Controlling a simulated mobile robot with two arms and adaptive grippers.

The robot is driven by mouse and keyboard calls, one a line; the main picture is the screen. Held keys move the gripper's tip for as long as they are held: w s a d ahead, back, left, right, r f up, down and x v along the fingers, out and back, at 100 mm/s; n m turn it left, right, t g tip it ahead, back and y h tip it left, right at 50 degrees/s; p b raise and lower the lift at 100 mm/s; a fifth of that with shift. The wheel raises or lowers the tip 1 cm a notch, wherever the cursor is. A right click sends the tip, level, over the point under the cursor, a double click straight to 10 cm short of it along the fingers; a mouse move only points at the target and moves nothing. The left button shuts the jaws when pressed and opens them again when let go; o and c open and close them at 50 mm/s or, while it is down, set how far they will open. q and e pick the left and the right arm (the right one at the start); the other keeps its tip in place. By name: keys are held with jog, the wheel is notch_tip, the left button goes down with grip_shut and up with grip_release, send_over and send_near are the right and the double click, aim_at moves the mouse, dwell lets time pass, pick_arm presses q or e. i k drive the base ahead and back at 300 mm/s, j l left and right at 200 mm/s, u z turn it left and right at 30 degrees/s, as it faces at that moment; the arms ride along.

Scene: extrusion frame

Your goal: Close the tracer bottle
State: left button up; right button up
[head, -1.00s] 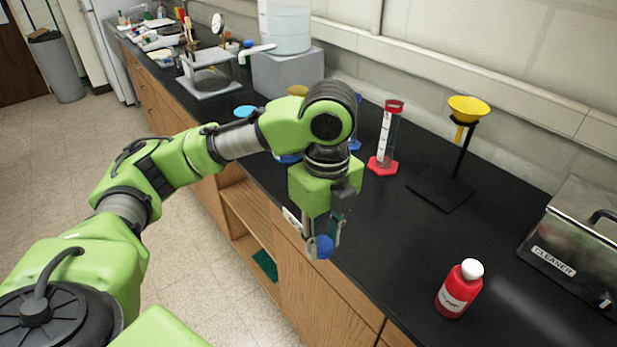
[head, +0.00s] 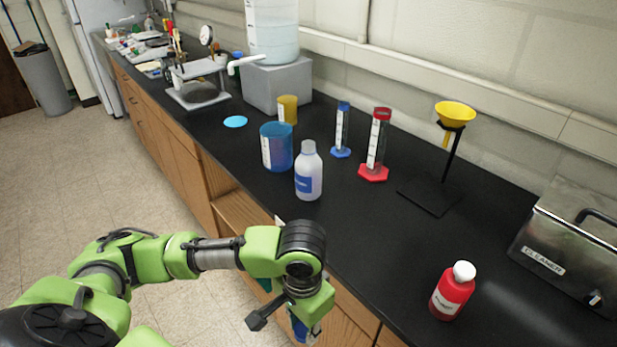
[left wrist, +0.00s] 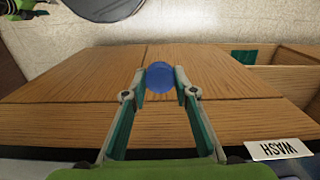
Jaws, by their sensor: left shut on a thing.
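A white bottle with a blue label (head: 308,174) stands upright on the black bench, near its front edge. Its narrow neck shows no blue cap, and its label is too small to read. My left gripper (head: 304,332) hangs low in front of the bench, nearer to me than the bottle and well apart from it. It is shut on a round blue cap (left wrist: 160,77), which sits between its fingertips in the left wrist view, in front of the wooden cabinet doors. My right gripper is out of view.
A blue beaker (head: 276,148) stands just left of the bottle. Blue (head: 342,132) and red (head: 376,147) cylinders, a funnel stand (head: 445,170) and a white-capped red bottle (head: 453,291) stand to the right. The bench between the white and red bottles is clear.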

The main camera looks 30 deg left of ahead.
aim_at(307, 165)
jog(key=j+z, duration=1)
jog(key=k+j, duration=0.1)
jog(key=j, duration=0.7)
jog(key=k+j+z, duration=0.1)
jog(key=j, duration=0.25)
jog(key=k+j, duration=0.15)
jog(key=j, duration=0.25)
jog(key=k+j, duration=0.1)
jog(key=j, duration=0.25)
jog(key=k+j+z, duration=0.1)
jog(key=j, duration=0.3)
jog(key=k+j, duration=0.1)
jog(key=j, duration=0.25)
